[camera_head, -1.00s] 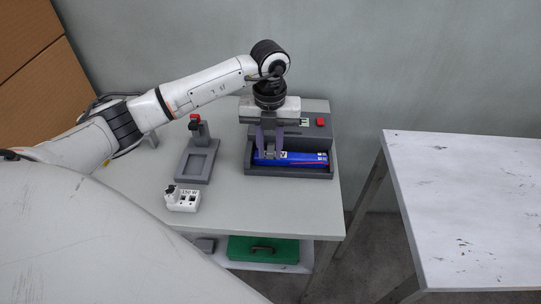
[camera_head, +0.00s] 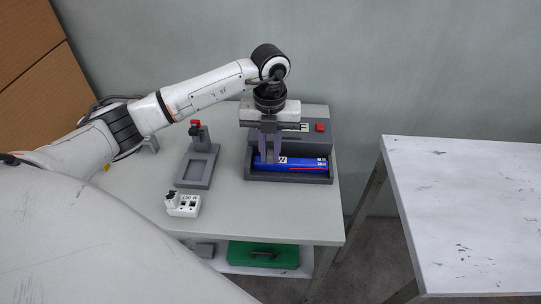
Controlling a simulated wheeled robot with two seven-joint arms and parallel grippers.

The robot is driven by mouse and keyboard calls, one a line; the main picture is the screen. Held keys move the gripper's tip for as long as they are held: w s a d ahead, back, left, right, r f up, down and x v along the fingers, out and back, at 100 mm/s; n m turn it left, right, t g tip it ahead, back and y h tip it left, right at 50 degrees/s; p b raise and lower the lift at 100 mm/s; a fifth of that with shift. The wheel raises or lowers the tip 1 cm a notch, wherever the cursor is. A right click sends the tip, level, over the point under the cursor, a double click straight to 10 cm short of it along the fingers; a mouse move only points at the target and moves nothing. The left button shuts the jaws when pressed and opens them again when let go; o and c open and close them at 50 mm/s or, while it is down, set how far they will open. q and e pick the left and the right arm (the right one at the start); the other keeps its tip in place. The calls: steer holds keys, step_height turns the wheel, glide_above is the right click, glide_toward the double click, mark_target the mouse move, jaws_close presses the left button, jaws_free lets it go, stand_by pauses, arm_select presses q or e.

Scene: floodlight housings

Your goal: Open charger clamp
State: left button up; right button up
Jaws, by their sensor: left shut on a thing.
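A dark grey charger (camera_head: 316,142) stands at the back right of the grey table, with a red button (camera_head: 320,127) on its top right. A blue battery-like block (camera_head: 302,164) lies in its front bay. My left gripper (camera_head: 269,158) points down over the left part of the bay, its fingers at the block's left end. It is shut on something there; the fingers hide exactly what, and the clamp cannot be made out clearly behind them. My right gripper is not in view.
A grey fixture (camera_head: 197,168) with a red-tipped clamp (camera_head: 195,124) stands left of the charger. A small white socket block (camera_head: 183,205) is in front of it. A green case (camera_head: 264,254) lies on the lower shelf. A white table (camera_head: 465,200) stands at right, across a gap.

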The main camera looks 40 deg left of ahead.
arm_select(q)
steer(key=shift+w+a+r, duration=0.1)
steer(key=shift+r, duration=0.2)
steer(key=shift+w+a+r, duration=0.1)
steer(key=shift+w+r, duration=0.1)
steer(key=shift+r, duration=0.2)
steer(key=shift+r+p, duration=0.1)
steer(key=shift+p, duration=0.2)
steer(key=shift+w+a+r, duration=0.15)
steer(key=shift+w+r, duration=0.05)
steer(key=shift+r, duration=0.05)
steer(key=shift+w+a+r, duration=0.15)
steer(key=shift+w+r, duration=0.15)
stand_by(0.5)
